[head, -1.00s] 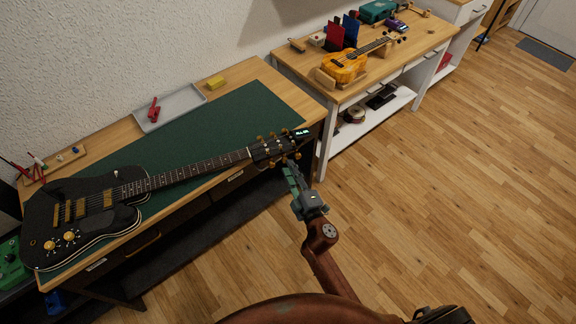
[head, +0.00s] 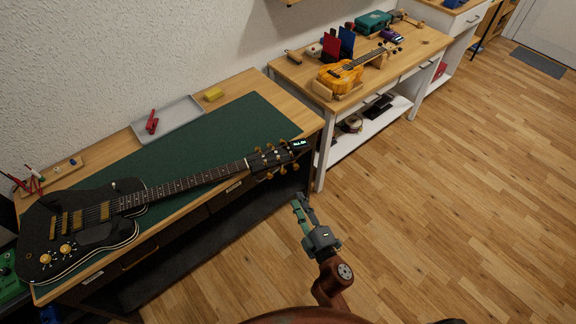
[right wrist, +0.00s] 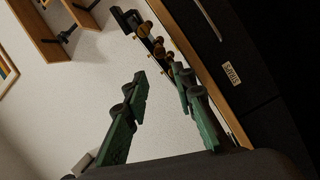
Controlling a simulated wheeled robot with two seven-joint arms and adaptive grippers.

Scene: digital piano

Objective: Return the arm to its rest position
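My right gripper (head: 301,203) hangs over the floor, in front of the bench edge and below the guitar's headstock in the head view. It is empty and clear of the guitar. In the right wrist view its two green fingers (right wrist: 160,76) stand apart. The black electric guitar (head: 102,212) lies on the green mat (head: 215,139), its neck pointing right and its headstock at the bench's right end. A small lit display (head: 299,143) sits at the headstock tip. The headstock also shows beyond the fingers in the right wrist view (right wrist: 150,36). My left gripper is in no view.
A grey tray (head: 178,117) with a red tool (head: 152,122) and a yellow block (head: 213,94) lie behind the guitar. A second table holds a yellow ukulele (head: 341,77) in a wooden stand. The wooden floor (head: 440,190) at right is clear.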

